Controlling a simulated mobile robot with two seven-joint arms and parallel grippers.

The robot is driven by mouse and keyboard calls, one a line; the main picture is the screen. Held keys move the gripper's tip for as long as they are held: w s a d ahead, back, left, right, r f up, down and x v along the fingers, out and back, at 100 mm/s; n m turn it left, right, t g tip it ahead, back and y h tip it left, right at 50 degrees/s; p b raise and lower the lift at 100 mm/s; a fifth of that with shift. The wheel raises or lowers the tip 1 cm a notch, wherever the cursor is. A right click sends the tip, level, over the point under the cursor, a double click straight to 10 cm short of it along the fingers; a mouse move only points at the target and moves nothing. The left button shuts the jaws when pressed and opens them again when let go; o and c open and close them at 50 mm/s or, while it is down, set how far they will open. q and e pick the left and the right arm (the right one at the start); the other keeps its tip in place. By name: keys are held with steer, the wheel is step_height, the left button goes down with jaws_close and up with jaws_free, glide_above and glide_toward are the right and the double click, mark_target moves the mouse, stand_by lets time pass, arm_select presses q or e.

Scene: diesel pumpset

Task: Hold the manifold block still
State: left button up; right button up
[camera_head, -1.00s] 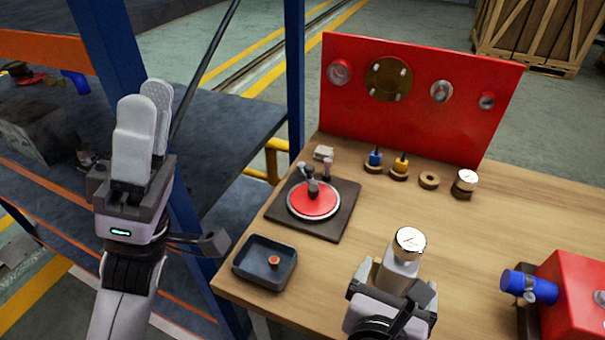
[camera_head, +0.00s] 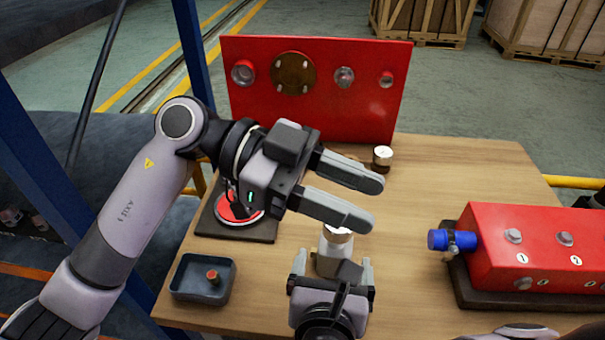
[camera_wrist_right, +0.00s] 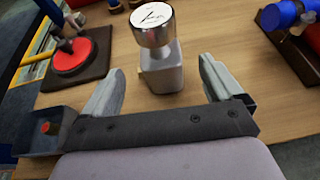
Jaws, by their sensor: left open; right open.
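The manifold block (camera_wrist_right: 162,72), a grey metal block, stands upright on the wooden bench. A round white-faced gauge (camera_wrist_right: 152,22) sits on top of it. In the head view the block (camera_head: 328,262) is at the bench's front middle, its gauge partly hidden behind my left gripper's lower finger. My right gripper (camera_head: 333,268) is open, one finger on each side of the block. In the right wrist view its fingers (camera_wrist_right: 160,78) show gaps to the block on both sides. My left gripper (camera_head: 370,203) is open and empty, pointing right above the bench.
A red box with a blue fitting (camera_head: 530,250) stands at the right. A dark tray (camera_head: 183,291) holds a small red part at the front left. A red disc plate (camera_head: 252,229) lies partly behind my left arm. A red panel (camera_head: 320,112) stands at the back.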

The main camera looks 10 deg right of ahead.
mark_target(335, 248)
steer(key=shift+w, duration=0.15)
arm_select(q)
steer(key=w+a+f+n+t+y, duration=0.3)
steer(key=w+f+t+y, duration=0.3)
steer(key=w+y, duration=0.2)
steer(key=shift+w+a+n, duration=0.15)
steer(key=shift+w+n, duration=0.25)
steer(key=shift+w, duration=0.65)
arm_select(e)
steer(key=shift+x, duration=3.5)
arm_select(q)
steer(key=shift+f, duration=0.1)
arm_select(e)
steer(key=shift+c, duration=0.7)
steer(key=c, duration=1.3)
